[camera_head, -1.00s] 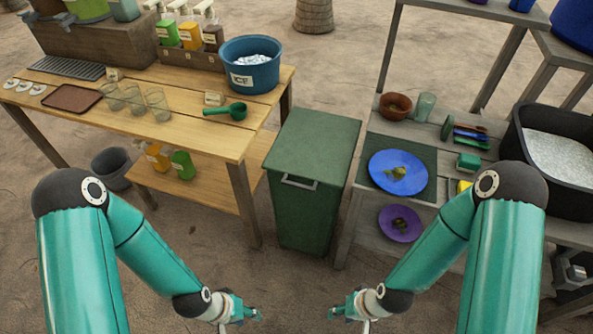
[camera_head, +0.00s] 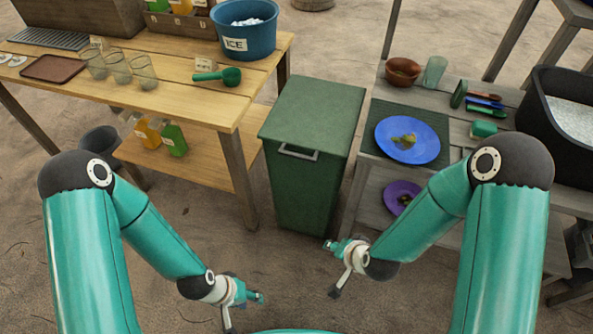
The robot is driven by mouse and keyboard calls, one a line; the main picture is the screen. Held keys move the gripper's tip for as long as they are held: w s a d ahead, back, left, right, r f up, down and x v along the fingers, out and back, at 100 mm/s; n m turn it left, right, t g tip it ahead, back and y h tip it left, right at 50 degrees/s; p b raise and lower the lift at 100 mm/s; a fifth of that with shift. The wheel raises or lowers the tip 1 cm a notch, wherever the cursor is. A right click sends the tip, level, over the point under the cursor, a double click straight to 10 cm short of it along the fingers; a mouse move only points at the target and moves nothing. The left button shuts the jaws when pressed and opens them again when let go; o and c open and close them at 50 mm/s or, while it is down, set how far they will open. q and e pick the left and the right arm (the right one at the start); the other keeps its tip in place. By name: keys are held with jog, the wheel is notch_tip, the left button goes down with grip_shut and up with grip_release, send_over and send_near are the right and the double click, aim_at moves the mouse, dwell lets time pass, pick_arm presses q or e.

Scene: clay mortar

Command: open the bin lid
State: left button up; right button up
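The green bin (camera_head: 308,180) stands upright between the two tables. Its flat lid (camera_head: 318,105) is shut, with a grey handle (camera_head: 299,153) at the front upper edge. My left gripper (camera_head: 259,297) is low, in front of the bin and left of its middle, apart from it. My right gripper (camera_head: 329,245) is close to the bin's lower front right, below the handle. Neither gripper visibly holds anything. Both are too small to show whether the fingers are apart.
A wooden table (camera_head: 180,95) with a blue ice bucket (camera_head: 247,38) and a green scoop (camera_head: 218,76) stands left of the bin. A grey table (camera_head: 375,110) with a blue plate (camera_head: 407,140) stands close on the right. The ground before the bin is clear.

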jog(key=w+a+f+m+t+b, duration=0.3)
jog(key=w+t+b, duration=0.1)
jog(key=w+b, duration=0.25)
jog(key=m+t+h+b, duration=0.2)
jog(key=m+t+b, duration=0.7)
jog(key=b, duration=0.8)
send_near(298, 158)
jog(key=shift+n+y, duration=0.3)
jog(key=w, duration=0.3)
jog(key=w+b, duration=0.1)
jog(key=w, duration=0.7)
jog(key=shift+a+r+b, duration=0.15)
jog(key=shift+a+b, duration=0.2)
pick_arm(q)
notch_tip(298, 158, down, 28)
jog(key=shift+f, duration=0.2)
pick_arm(e)
grip_shut()
